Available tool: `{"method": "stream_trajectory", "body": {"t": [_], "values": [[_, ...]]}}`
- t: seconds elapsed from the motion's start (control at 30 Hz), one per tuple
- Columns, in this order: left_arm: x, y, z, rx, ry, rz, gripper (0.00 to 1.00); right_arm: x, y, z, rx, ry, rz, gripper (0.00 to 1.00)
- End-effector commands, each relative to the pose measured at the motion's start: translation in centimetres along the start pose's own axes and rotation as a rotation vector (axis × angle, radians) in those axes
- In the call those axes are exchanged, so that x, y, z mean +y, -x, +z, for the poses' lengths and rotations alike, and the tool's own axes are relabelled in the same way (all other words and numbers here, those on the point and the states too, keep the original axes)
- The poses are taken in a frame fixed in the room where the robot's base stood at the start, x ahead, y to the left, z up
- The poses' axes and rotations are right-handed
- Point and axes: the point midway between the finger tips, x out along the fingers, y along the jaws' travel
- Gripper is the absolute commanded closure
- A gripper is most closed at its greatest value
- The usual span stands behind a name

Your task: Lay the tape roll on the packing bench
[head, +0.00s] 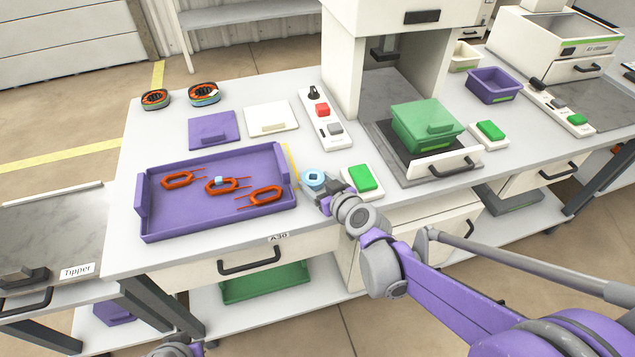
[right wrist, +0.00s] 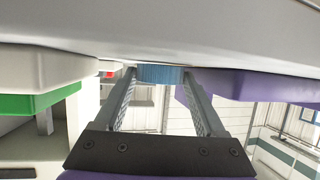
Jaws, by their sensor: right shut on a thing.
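The tape roll (head: 313,179) is a light blue ring at the front of the white bench (head: 215,259), just right of the purple tray. My right gripper (head: 326,188) is shut on it. In the right wrist view, the blue side of the roll (right wrist: 160,74) shows between the two fingertips, close against the pale surface. I cannot tell whether it rests on the bench or is just above it. No visible label names a packing bench.
The purple tray (head: 217,228) holds several orange coils, the middle one with a light blue piece on it. A green button box (head: 364,180) stands close right of my gripper. A white switch panel (head: 325,126) lies behind. A side table (head: 45,224) labelled "Tipper" is at left.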

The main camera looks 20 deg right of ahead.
Motion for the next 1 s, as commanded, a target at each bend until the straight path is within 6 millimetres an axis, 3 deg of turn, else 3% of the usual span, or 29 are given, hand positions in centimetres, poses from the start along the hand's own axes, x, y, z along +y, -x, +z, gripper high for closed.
{"method": "stream_trajectory", "body": {"t": [0.1, 0.13, 0.27, 0.63, 1.0], "values": [[0.0, -0.2, 0.1, -0.001, 0.000, 0.000, 1.00, 0.0, -0.1, 0.3, 0.000, 0.000, 0.000, 0.82], [0.0, -0.2, 0.1, -0.001, 0.000, 0.000, 1.00, 0.0, -0.1, 0.3, 0.000, 0.000, 0.000, 0.26], [0.0, -0.1, 0.1, -0.001, 0.000, 0.000, 1.00, 0.0, -0.1, 0.3, 0.000, 0.000, 0.000, 0.02], [0.0, 0.2, -0.1, 0.001, 0.000, 0.000, 1.00, 0.0, 0.5, -0.1, 0.000, -0.001, 0.001, 0.00], [0.0, 2.5, -1.0, 0.009, 0.000, 0.000, 1.00, 0.1, 8.1, -0.3, 0.001, -0.002, 0.003, 0.00]]}}
